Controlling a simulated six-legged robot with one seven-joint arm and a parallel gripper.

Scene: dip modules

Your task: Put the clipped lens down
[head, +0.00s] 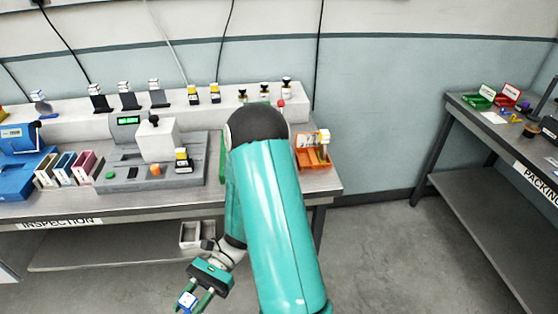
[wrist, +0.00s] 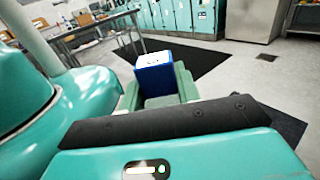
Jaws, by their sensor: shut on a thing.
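My gripper (head: 195,297) hangs low in front of the inspection bench, over the floor at the bottom of the head view. It is shut on a small blue block with a white top (head: 186,301). In the wrist view this block (wrist: 153,72) stands up between the two green fingers (wrist: 157,92). The block appears to be the held clip; I cannot make out a lens on it. A similar white-topped piece with a round blue-grey disc (head: 41,106) stands at the left of the bench's raised back ledge.
The inspection bench (head: 130,207) carries a grey tester (head: 150,178), coloured bins (head: 70,168) and an orange rack (head: 313,152). A packing table (head: 450,110) is at right. Open floor (head: 385,250) lies between.

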